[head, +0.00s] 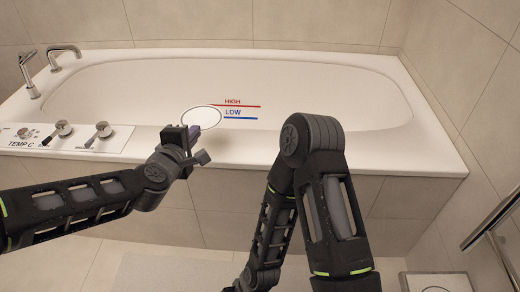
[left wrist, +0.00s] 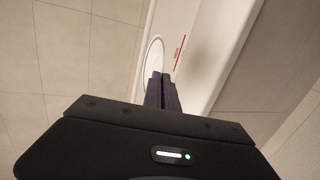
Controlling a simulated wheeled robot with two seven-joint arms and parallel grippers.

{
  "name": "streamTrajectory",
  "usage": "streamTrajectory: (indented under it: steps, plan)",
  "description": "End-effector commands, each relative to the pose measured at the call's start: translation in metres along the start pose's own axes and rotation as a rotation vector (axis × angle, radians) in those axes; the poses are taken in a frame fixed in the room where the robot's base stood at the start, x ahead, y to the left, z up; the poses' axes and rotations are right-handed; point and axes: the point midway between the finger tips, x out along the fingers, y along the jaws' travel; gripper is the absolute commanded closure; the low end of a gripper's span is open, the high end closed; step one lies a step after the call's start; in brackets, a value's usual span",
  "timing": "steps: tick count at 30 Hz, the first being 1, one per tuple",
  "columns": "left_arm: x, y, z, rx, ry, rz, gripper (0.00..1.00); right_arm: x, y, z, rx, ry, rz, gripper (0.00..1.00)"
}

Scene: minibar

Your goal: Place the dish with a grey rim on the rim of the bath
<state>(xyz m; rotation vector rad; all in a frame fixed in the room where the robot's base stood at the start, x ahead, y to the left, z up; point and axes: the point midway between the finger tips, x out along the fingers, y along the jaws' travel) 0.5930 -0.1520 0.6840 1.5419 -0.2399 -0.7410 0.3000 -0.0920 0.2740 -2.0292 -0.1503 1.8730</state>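The dish with a grey rim (head: 201,118) is a white round dish with a thin dark edge. It is tilted, above the front rim of the bath (head: 260,142). My left gripper (head: 194,134) is at the dish's lower edge, its fingers close together on that edge. In the left wrist view the dish (left wrist: 151,58) shows partly, just beyond the fingertips (left wrist: 162,78). I cannot tell whether the dish touches the bath.
A control panel (head: 70,145) with knobs sits on the bath's left front corner. A tap (head: 64,50) and spout are at the back left. Red and blue level lines mark the inner wall. The rim right of the dish is clear. A metal rail (head: 490,218) is at right.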

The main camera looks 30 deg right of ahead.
Motion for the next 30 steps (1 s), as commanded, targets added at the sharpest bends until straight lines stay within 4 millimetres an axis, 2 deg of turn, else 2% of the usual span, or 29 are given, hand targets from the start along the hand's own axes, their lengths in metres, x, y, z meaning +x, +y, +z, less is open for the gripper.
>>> streamTrajectory:
  steps: [5, 13, 24, 30]
  plan:
    - [0.004, -0.013, -0.001, -0.001, 0.000, -0.002, 1.00, 0.007, 0.002, 0.000, 0.000, 0.002, 0.000, 0.64]
    - [0.018, -0.057, -0.003, -0.001, 0.000, -0.002, 1.00, 0.028, 0.009, -0.002, 0.001, 0.013, 0.000, 0.64]
    - [0.019, -0.060, -0.004, 0.000, 0.001, 0.001, 1.00, 0.028, 0.008, -0.003, 0.001, 0.014, 0.000, 0.64]
    - [0.027, -0.085, -0.005, -0.002, 0.000, -0.003, 1.00, 0.041, 0.012, -0.004, 0.002, 0.018, 0.000, 0.64]
